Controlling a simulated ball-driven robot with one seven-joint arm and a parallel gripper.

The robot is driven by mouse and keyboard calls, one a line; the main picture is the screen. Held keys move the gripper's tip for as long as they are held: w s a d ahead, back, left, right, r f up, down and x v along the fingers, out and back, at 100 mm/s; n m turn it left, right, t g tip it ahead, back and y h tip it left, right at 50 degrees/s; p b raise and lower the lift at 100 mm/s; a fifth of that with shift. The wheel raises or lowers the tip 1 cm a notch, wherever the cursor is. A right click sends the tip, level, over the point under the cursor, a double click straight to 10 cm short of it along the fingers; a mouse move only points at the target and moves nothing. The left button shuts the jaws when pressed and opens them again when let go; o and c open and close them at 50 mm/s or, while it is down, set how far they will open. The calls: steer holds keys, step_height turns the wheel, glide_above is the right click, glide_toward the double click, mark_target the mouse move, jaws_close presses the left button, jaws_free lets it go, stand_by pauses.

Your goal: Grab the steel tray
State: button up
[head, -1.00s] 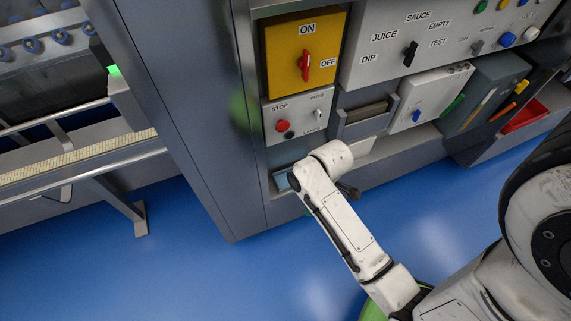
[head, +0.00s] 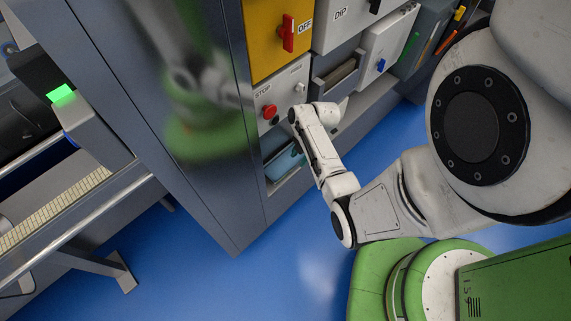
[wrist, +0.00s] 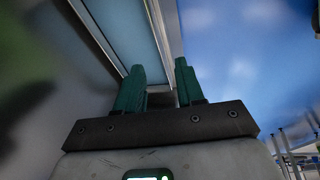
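I cannot identify the steel tray for certain. A pale blue flat piece (head: 284,162) sits in the low metal-edged opening of the grey cabinet. In the wrist view a similar pale blue panel (wrist: 122,28) with a metal rim lies just beyond the fingers. I cannot tell whether this is the tray. My gripper (wrist: 160,82) is open, its two green fingers apart. The left fingertip overlaps the rim in the picture; contact is unclear. Nothing is seen held. In the head view my white arm reaches to the cabinet front and hides the gripper.
Above the opening are a red-button panel (head: 280,97) and a yellow switch box (head: 270,38). A grey holder (head: 337,74) and a white box (head: 386,53) are to the right. A railed conveyor (head: 60,205) stands at the left. The blue floor (head: 290,255) before the cabinet is clear.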

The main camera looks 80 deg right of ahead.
mark_target(295, 167)
steer(key=shift+b+x, duration=0.6)
steer(key=shift+x, duration=2.5)
steer(key=shift+s, duration=0.15)
jaws_close()
